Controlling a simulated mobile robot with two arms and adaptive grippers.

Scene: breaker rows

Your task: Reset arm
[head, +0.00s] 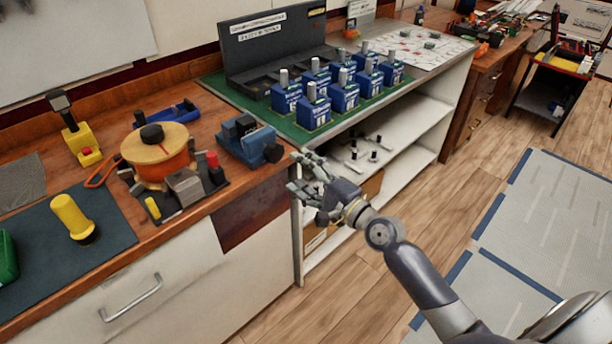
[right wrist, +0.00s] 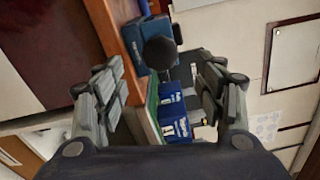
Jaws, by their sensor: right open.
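My right gripper (head: 317,187) is open and empty in the head view, in front of the bench edge. Its arm comes in from the lower right. Its two spread fingers also show in the right wrist view (right wrist: 168,105), with nothing between them touching. Blue breakers (head: 343,97) stand upright in rows on a green board (head: 290,127), farther back than the gripper. Blue breakers also show between the fingers in the right wrist view (right wrist: 175,125). My left gripper is not in view.
A blue vise (head: 245,142) sits at the bench edge close to my right gripper. A reel (head: 158,155) and a yellow cylinder (head: 72,216) stand to the left. Open shelves (head: 420,120) lie under the breaker board.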

